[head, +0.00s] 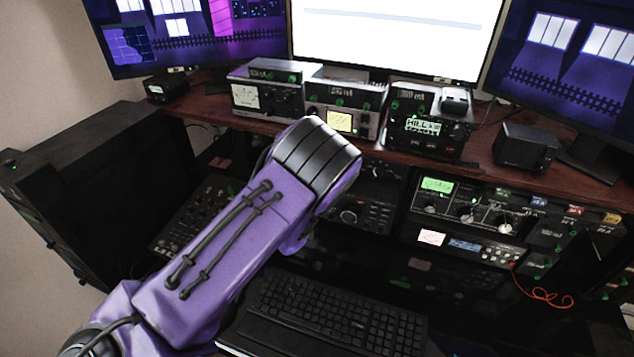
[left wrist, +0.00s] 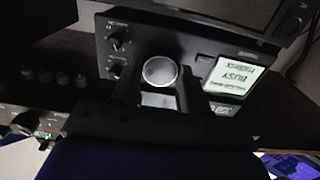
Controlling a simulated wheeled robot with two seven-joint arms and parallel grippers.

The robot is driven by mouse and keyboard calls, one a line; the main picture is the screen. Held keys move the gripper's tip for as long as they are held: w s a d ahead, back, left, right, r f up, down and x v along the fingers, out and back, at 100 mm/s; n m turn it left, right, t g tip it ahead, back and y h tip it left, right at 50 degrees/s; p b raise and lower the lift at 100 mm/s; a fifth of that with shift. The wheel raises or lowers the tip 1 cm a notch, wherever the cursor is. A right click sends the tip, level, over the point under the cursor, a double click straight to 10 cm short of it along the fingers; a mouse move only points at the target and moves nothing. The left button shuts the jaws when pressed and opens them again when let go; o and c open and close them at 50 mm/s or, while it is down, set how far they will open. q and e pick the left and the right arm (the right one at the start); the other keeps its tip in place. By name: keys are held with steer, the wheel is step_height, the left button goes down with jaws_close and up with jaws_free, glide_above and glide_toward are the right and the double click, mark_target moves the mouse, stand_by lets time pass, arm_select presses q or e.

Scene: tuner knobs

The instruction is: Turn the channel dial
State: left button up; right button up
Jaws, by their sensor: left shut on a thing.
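The channel dial (left wrist: 160,70) is a round silver-grey knob on a dark radio panel (left wrist: 205,50) in the left wrist view. My left gripper (left wrist: 159,84) has one dark finger on each side of this knob and is shut on it. In the head view my purple left arm reaches in from the lower left toward the radios. Its fingers and the held dial are hidden there behind the arm. My right gripper is in neither view.
Two small knobs (left wrist: 117,44) are left of the dial. A wooden shelf (head: 470,165) carries several radios and a black box speaker (head: 525,146). More radio units (head: 470,210) stand below it. A keyboard (head: 325,312) lies in front, beside my arm.

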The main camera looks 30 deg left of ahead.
arm_select(q)
steer(key=o, duration=1.1)
steer(key=shift+c, duration=0.2)
steer(key=b+v, duration=0.3)
steer(key=v, duration=0.7)
steer(key=shift+s, duration=0.3)
